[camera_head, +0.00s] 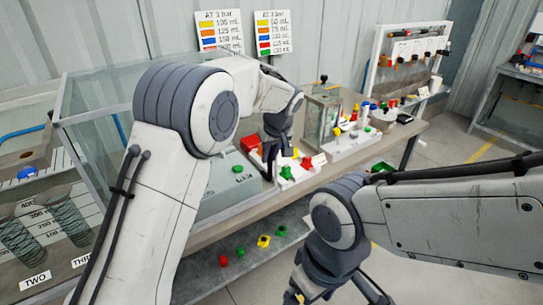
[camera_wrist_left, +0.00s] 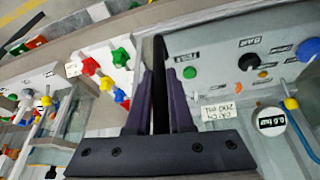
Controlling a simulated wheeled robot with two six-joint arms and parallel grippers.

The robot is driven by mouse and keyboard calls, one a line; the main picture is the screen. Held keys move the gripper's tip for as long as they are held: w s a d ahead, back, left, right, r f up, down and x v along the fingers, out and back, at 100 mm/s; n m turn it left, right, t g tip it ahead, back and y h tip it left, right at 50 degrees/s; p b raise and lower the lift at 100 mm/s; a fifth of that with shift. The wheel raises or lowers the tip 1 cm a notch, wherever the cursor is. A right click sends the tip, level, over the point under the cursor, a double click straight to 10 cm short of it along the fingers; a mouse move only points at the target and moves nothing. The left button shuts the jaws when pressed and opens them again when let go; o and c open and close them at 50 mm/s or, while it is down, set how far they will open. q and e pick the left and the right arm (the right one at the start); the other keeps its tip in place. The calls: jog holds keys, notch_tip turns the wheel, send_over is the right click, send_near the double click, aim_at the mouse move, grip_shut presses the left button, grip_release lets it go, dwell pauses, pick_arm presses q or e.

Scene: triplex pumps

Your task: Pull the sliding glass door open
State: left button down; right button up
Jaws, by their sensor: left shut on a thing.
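The glass case (camera_head: 92,98) stands on the bench at the left in the head view, and my left arm hides much of it. My left gripper (camera_head: 272,150) is at the case's right end. In the left wrist view its fingers (camera_wrist_left: 160,85) are shut on a thin dark upright strip (camera_wrist_left: 160,62), which looks like the edge or handle of the sliding glass door. The glass itself is hard to make out there. My right gripper (camera_head: 335,292) is low at the bottom edge in the head view, with its fingertips cut off.
A grey control panel (camera_wrist_left: 235,50) with a gauge (camera_wrist_left: 270,121) lies right of my left fingers. White blocks with coloured valve knobs (camera_head: 288,172) stand close by on the bench. A smaller glass box (camera_head: 322,115) is beyond. A lower shelf (camera_head: 215,262) holds coloured pieces.

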pick_arm(q)
jog(key=shift+w+a+r, duration=0.1)
jog(key=c, duration=0.8)
grip_release()
jog(key=b+v, duration=0.1)
jog(key=v, duration=0.9)
jog(key=shift+r, duration=0.15)
jog(key=shift+s, duration=0.25)
jog(key=s+a+f+m+g+h, duration=0.1)
jog(key=s+f+m, duration=0.2)
jog(key=s, duration=0.9)
jog(key=s+f+m+g+h, duration=0.1)
jog(key=s+f+m, duration=0.3)
jog(key=s, duration=0.8)
jog(key=s+a+f+m+g, duration=0.1)
jog(key=s+f+m, duration=0.3)
jog(key=s, duration=0.8)
jog(key=shift+s+a+m+g+h, duration=0.3)
jog(key=shift+m+g+h, duration=0.15)
jog(key=shift+m, duration=0.35)
